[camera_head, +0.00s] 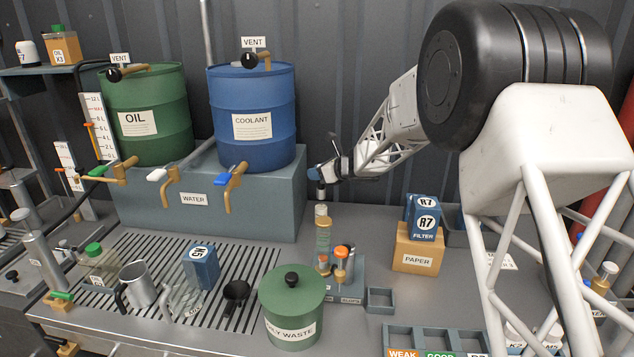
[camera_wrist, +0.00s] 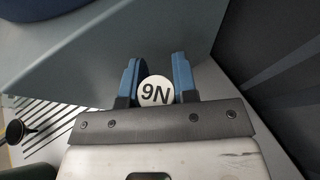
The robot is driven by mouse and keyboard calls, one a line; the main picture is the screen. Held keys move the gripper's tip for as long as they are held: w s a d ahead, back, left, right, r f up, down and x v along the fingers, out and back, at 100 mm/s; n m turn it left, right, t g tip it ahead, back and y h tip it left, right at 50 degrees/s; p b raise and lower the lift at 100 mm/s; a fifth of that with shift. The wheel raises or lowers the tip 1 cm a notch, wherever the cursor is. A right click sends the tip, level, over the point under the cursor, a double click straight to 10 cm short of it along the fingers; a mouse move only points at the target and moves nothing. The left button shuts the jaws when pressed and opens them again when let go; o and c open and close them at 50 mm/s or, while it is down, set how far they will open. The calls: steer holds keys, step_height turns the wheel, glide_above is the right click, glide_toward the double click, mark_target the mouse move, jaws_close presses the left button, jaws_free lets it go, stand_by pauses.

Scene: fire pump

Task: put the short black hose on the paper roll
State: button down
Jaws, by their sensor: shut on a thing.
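My gripper (camera_head: 319,180) is over the middle of the bench, pointing down, above a small upright fitting (camera_head: 322,235). I cannot make out a short black hose. A tan box labelled PAPER (camera_head: 417,262) stands right of the fitting; no paper roll is clearly visible.
The blue coolant drum (camera_head: 252,150) stands behind left. Bench between fitting and paper box is clear.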

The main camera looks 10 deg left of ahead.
steer(key=shift+f, duration=1.6)
steer(key=shift+f, duration=0.1)
steer(key=c, duration=0.9)
jaws_free()
steer(key=shift+f, duration=0.1)
steer(key=shift+r, duration=0.2)
steer(key=v, duration=1.2)
steer(key=shift+r, duration=0.1)
